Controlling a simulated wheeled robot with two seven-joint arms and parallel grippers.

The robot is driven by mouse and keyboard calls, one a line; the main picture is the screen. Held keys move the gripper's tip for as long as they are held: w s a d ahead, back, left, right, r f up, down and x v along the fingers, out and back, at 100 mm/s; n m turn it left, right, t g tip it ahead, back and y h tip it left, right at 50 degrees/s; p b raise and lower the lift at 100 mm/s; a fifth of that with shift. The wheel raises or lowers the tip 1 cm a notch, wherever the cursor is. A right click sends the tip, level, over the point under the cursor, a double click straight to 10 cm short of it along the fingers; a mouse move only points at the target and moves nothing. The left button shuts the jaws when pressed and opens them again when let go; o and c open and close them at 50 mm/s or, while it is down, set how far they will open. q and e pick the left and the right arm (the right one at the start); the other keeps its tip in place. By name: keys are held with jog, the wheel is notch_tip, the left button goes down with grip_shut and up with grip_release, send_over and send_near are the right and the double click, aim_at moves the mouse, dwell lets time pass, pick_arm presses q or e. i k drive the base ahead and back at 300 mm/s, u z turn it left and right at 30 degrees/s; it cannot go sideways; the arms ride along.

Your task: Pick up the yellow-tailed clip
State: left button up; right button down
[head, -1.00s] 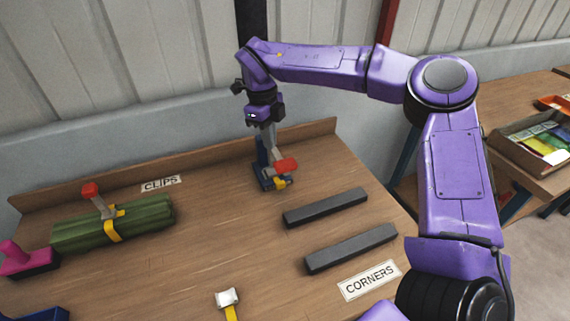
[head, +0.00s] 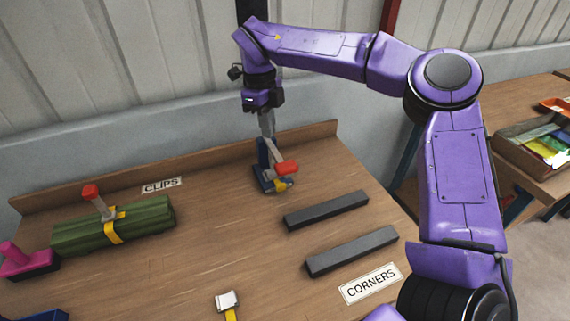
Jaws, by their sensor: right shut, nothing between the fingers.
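My right gripper (head: 267,134) points down over the back of the wooden table, shut and empty. Just below its fingertips stands a dark blue base (head: 262,160) holding a grey clip with a red handle (head: 287,167) and a yellow part low at its front. I cannot tell whether the fingertips touch it. Near the front edge of the view lies a piece with a white head and a yellow tail (head: 229,304), cut off by the picture's bottom. It is well away from my right gripper. My left gripper does not show.
A green bundle (head: 140,225) with a yellow strap and red-handled clip lies at left. A magenta-handled piece (head: 22,260) stands beside it. Two dark bars (head: 326,210) lie right of centre. "CLIPS" (head: 162,185) and "CORNERS" (head: 370,283) labels mark the table. The middle is clear.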

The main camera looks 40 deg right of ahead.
aim_at(277, 179)
jog(key=k, duration=1.5)
